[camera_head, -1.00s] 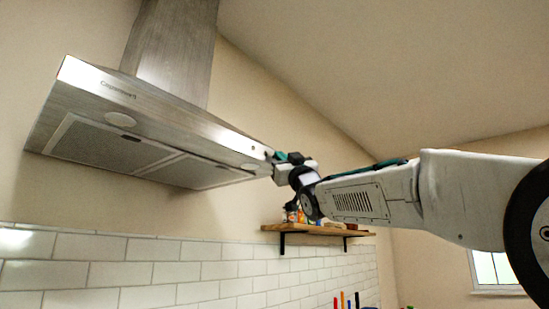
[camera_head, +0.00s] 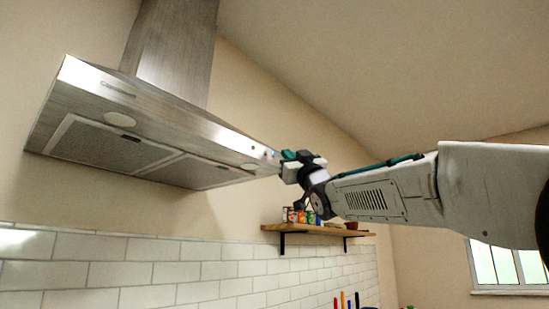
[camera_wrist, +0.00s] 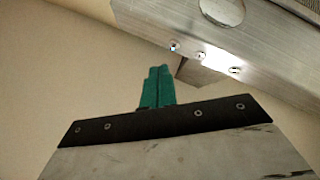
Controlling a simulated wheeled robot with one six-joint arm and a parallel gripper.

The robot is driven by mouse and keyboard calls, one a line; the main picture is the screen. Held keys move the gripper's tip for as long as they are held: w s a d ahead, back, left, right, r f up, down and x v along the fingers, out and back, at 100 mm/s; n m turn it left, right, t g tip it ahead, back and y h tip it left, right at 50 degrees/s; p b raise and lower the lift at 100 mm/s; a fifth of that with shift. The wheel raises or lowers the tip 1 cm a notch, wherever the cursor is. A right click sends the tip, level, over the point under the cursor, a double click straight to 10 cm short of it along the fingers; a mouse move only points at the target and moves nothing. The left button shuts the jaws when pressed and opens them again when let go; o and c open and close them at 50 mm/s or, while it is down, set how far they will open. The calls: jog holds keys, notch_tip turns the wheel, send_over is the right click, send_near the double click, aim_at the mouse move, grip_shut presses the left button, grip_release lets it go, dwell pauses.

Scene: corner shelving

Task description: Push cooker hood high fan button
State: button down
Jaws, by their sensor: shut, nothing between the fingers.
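The steel cooker hood (camera_head: 165,115) hangs on the wall at the left in the head view. Its front edge also shows at the upper right of the wrist view (camera_wrist: 150,18). Small round buttons sit along that edge: a left one with a bluish tint (camera_wrist: 173,47), a middle one (camera_wrist: 200,55) and a right one (camera_wrist: 235,70). Their labels cannot be read. My gripper (camera_head: 284,155) is beside the hood's right end. Its green fingertips (camera_wrist: 157,72) are together and empty, below and left of the buttons in the wrist view, and look apart from them.
A wooden shelf (camera_head: 318,231) with several cans and jars (camera_head: 298,215) is on the wall below my gripper. White tiles (camera_head: 130,272) cover the lower wall. A window (camera_head: 508,265) is at the right. The space right of the hood is open apart from my arm.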

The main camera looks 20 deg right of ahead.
jog(key=shift+s+d, duration=0.7)
jog(key=shift+s, duration=0.25)
jog(key=shift+s+d, duration=0.65)
jog(key=shift+s, duration=0.3)
